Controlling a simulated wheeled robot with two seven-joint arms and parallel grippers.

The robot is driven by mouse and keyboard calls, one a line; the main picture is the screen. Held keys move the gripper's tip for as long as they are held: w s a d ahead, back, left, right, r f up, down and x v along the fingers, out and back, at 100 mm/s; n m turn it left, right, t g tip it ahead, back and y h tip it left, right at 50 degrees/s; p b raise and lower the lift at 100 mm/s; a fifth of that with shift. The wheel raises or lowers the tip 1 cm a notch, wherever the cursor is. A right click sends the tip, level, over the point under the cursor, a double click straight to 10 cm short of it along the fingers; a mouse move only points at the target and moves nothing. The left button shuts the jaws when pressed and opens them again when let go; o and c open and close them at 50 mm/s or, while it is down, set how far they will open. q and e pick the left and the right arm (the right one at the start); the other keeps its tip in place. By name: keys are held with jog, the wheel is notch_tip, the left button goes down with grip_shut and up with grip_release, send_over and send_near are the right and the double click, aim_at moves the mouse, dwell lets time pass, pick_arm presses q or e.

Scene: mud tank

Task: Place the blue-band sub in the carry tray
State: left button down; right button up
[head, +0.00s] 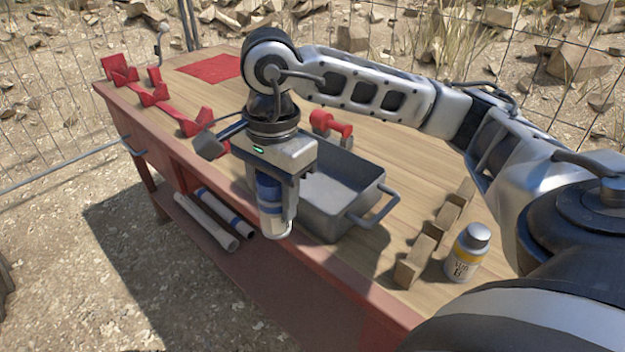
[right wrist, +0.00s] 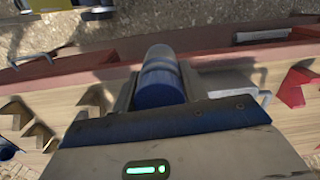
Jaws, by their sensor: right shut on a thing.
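The blue-band sub (head: 270,193) is a pale cylinder with a blue band, held upright in my right gripper (head: 275,205). My right gripper is shut on it, at the front edge of the bench. In the right wrist view the sub (right wrist: 161,78) sits between the fingers, its blue part nearest the palm. The carry tray (head: 335,225) is a grey open box with side handles, just right of the gripper. The inside that shows looks empty; part is hidden behind the gripper. The sub is in front of the tray's left end. My left gripper is not seen.
A yellow-band bottle (head: 467,252) stands at the bench's right beside a notched wooden rack (head: 432,240). Red cradles (head: 155,97) and a red mat (head: 210,68) lie at the far left. A red dumbbell-shaped piece (head: 332,126) is behind the tray. Pipes (head: 207,222) lie on a lower shelf.

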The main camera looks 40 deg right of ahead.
jog(key=s+d+r+m, duration=0.2)
jog(key=d+r+m, duration=0.15)
jog(key=m, duration=0.55)
jog(key=s+d+r+m, duration=0.15)
jog(key=r+m, duration=0.25)
jog(key=m, duration=0.6)
send_over(314, 191)
jog(key=shift+t+h, duration=0.3)
notch_tip(314, 191, down, 13)
jog(key=shift+r, duration=0.1)
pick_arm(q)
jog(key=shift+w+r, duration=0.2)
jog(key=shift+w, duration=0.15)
pick_arm(e)
jog(key=shift+f, duration=0.25)
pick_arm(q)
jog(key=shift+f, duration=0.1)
pick_arm(e)
jog(key=o, duration=1.3)
jog(key=shift+c, duration=0.2)
